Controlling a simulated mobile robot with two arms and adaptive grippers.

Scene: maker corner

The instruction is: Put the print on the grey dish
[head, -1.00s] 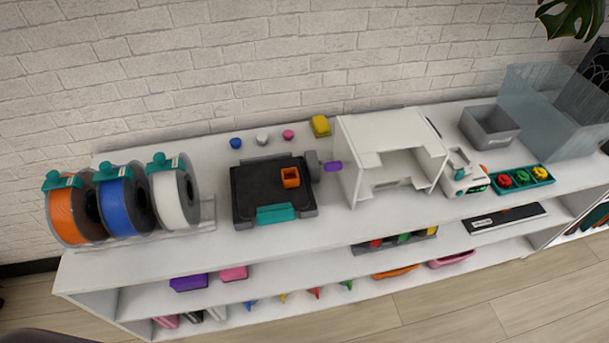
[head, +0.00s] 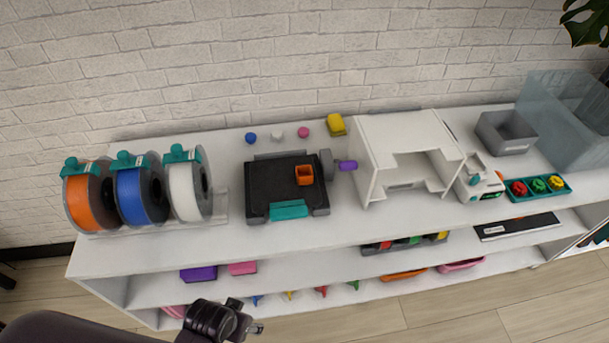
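The print appears to be a small orange hollow block (head: 304,175) standing on the black bed (head: 270,177) of a small printer on the shelf top. My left gripper (head: 254,329) is at the bottom of the head view, in front of the shelf and well apart from the print. Its fingers are too small and turned to tell open from shut. My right gripper is out of view.
Filament spools (head: 139,195) stand at the left. A white open-fronted enclosure (head: 407,150) stands between the printer and the grey container. A white-and-teal device (head: 478,182), a teal tray (head: 539,188) and a clear bin (head: 570,120) are at the right. Small coloured pieces lie behind the printer.

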